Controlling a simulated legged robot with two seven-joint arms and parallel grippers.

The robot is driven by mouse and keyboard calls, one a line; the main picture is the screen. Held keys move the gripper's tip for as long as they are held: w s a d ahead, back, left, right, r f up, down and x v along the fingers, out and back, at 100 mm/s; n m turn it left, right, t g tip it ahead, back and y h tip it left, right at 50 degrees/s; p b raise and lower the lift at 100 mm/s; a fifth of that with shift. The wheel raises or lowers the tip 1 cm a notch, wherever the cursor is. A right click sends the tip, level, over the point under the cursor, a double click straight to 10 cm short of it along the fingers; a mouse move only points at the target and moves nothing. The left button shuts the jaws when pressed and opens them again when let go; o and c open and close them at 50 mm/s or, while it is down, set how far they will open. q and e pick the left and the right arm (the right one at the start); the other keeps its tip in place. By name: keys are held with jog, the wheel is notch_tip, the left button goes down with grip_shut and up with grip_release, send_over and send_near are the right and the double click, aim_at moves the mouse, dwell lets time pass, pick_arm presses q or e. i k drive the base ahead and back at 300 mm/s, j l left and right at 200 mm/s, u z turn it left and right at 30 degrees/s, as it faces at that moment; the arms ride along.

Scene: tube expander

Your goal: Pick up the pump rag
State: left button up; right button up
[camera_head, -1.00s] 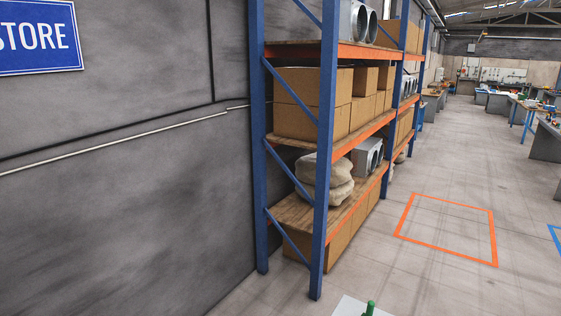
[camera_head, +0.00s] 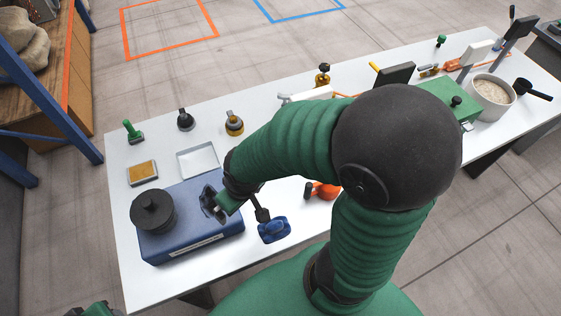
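A crumpled blue cloth (camera_head: 273,229), which looks like the pump rag, lies on the white bench top (camera_head: 190,278), right of the blue box. My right gripper (camera_head: 236,208) points down over the right end of the blue box, just left of and above the cloth. Its dark finger parts appear spread apart, with no cloth between them; one dark tip seems close to the cloth's upper edge, and contact cannot be told. My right forearm hides the bench centre. A green and dark part of my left arm (camera_head: 95,309) shows at the lower left edge; its fingers are not clear.
The blue box (camera_head: 190,235) carries a black round knob (camera_head: 153,210). Near it are a white tray (camera_head: 198,160), a yellow pad (camera_head: 143,173), a green-handled stamp (camera_head: 133,131) and an orange tool (camera_head: 322,190). A bowl (camera_head: 491,97) stands at the right. The front left bench top is clear.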

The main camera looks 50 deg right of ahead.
aim_at(278, 227)
jog(key=k+l+z, duration=0.15)
jog(key=z, duration=0.25)
jog(key=k+l+z, duration=0.25)
jog(key=z, duration=0.15)
jog(key=k, duration=0.1)
